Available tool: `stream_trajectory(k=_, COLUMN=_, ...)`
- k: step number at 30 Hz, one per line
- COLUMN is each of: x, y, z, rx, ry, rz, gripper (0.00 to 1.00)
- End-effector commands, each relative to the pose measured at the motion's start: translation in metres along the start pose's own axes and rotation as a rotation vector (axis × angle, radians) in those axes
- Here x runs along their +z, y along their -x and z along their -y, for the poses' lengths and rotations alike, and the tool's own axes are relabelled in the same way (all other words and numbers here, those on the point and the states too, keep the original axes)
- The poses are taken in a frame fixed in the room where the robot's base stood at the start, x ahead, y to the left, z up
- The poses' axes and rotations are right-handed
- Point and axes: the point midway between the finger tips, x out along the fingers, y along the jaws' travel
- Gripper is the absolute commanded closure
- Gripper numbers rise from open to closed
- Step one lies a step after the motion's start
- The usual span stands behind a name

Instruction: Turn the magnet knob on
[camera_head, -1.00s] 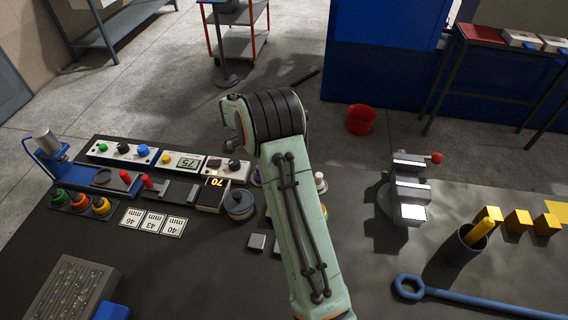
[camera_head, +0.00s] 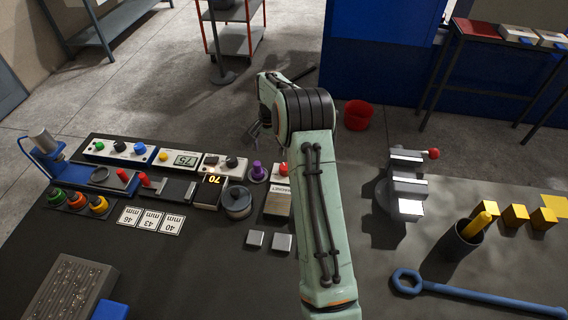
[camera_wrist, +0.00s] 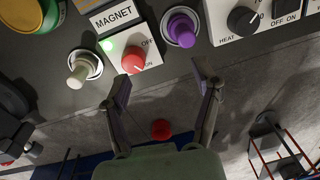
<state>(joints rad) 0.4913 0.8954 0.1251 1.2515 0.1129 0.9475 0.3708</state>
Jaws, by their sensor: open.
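The magnet box is white, with a MAGNET label and a red knob (camera_wrist: 133,62). In the wrist view OFF and ON are printed beside the knob, and a green light (camera_wrist: 107,45) is at its other side. Which mark the knob points to is unclear. In the head view the magnet box (camera_head: 277,204) is partly behind my arm, with the red knob (camera_head: 283,169) at its far end. My gripper (camera_wrist: 162,82) is open and empty. Its left fingertip appears near the knob in the picture, its right one farther right; contact is not evident. In the head view my gripper (camera_head: 260,135) is small and partly hidden.
A purple knob (camera_wrist: 181,28) stands right of the magnet box in the wrist view, and a cream peg (camera_wrist: 83,68) stands left of it. A heat control box (camera_wrist: 250,18) is farther right.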

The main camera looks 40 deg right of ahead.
Motion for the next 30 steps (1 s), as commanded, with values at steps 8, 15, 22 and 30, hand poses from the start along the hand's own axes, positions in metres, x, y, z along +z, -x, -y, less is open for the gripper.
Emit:
stream_trajectory(k=8, x=-0.019, y=-0.031, z=-0.048, rx=-0.008, ry=-0.103, rz=0.028, gripper=0.36)
stream_trajectory(k=15, x=-0.018, y=-0.069, z=-0.047, rx=-0.007, ry=-0.103, rz=0.026, gripper=0.36)
stream_trajectory(k=22, x=-0.018, y=-0.084, z=-0.046, rx=-0.008, ry=-0.104, rz=0.023, gripper=0.36)
stream_trajectory(k=30, x=-0.018, y=-0.084, z=-0.046, rx=-0.008, ry=-0.104, rz=0.023, gripper=0.61)
